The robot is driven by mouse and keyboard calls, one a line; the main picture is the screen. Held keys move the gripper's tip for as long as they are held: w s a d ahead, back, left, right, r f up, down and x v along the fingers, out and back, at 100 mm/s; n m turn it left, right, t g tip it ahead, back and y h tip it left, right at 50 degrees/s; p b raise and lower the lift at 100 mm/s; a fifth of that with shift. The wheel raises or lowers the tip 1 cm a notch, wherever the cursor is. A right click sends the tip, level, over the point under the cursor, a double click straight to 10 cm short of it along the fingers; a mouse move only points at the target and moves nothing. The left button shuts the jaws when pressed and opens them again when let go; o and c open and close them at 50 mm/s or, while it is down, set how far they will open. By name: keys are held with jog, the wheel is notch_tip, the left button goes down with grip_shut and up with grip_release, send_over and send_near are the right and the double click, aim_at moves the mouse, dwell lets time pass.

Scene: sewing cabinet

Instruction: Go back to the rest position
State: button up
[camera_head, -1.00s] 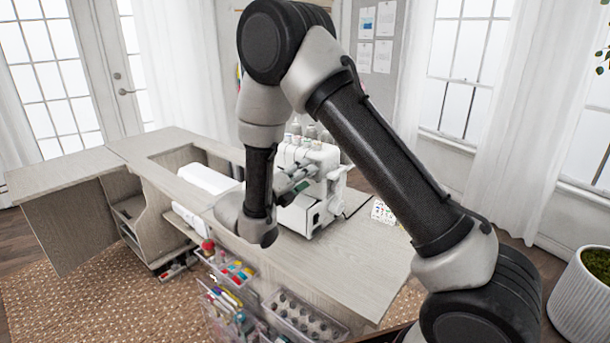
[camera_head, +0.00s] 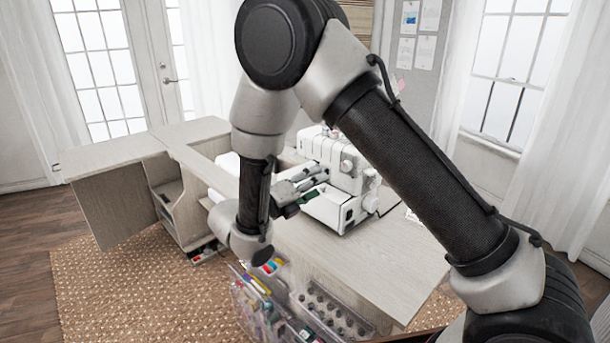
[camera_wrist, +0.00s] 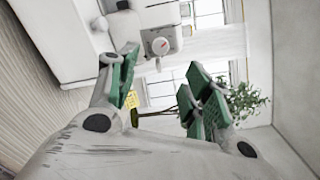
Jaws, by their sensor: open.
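My gripper (camera_head: 312,189) is in front of the white sewing machine (camera_head: 345,160) on the wooden cabinet top, partly covering its front in the head view. In the wrist view my gripper (camera_wrist: 160,85) has its two green-padded fingers spread apart with nothing between them. The machine shows in the wrist view (camera_wrist: 90,35) at the upper left, beyond the fingers. I cannot tell from the head view how far the fingertips are from the machine. My arm bends above the cabinet and hides part of its top.
The cabinet (camera_head: 395,255) has an open leaf on the left. Clear bins with spools (camera_head: 335,310) and sewing supplies hang at its front edge. A woven rug (camera_head: 130,300) lies on the floor. Curtained windows and a pinboard (camera_head: 425,70) stand behind.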

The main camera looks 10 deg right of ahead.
jog(key=s+d+f+m+g+y, duration=0.1)
jog(key=s+d+m+g+y, duration=0.4)
jog(key=s+d+m+g, duration=1.15)
jog(key=s+d+r+m+t+y, duration=0.4)
jog(key=r+m, duration=0.3)
jog(key=m, duration=0.3)
jog(key=s+d+r+m+t+y, duration=0.4)
jog(key=r+m, duration=0.4)
jog(key=m, duration=0.3)
jog(key=shift+s+t+y, duration=0.8)
jog(key=shift+s+t, duration=0.35)
jog(key=shift+s, duration=0.1)
jog(key=shift+o, duration=0.2)
